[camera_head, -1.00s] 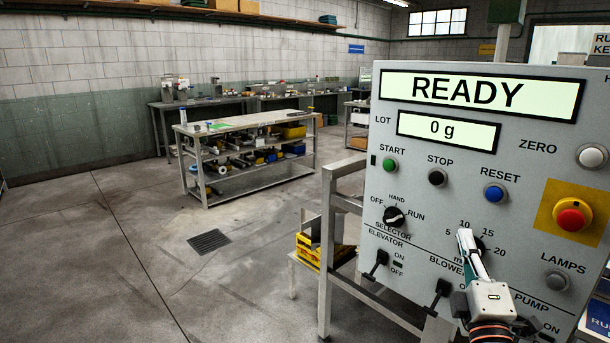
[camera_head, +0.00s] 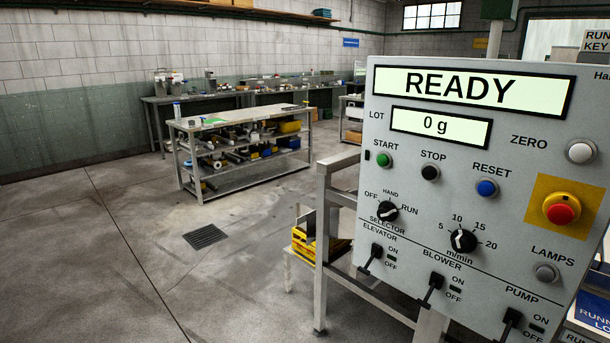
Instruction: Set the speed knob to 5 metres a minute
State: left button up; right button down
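The speed knob (camera_head: 463,241) is a round black knob on the grey control panel (camera_head: 400,165), with 5, 10, 15 and 20 printed around it and m/min below. Its white pointer mark is on the left part of the knob, on the side of the 5. The exact reading is too small to tell. Nothing touches or covers the knob. Neither of my grippers is in view.
The selector knob (camera_head: 387,212) and elevator switch (camera_head: 371,257) are left of the speed knob. The blower switch (camera_head: 433,287) and pump switch (camera_head: 511,321) are below. The red emergency button (camera_head: 561,208) is at right. The display (camera_head: 470,90) reads READY.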

aim_at(463, 241)
jog(key=z, duration=1.4)
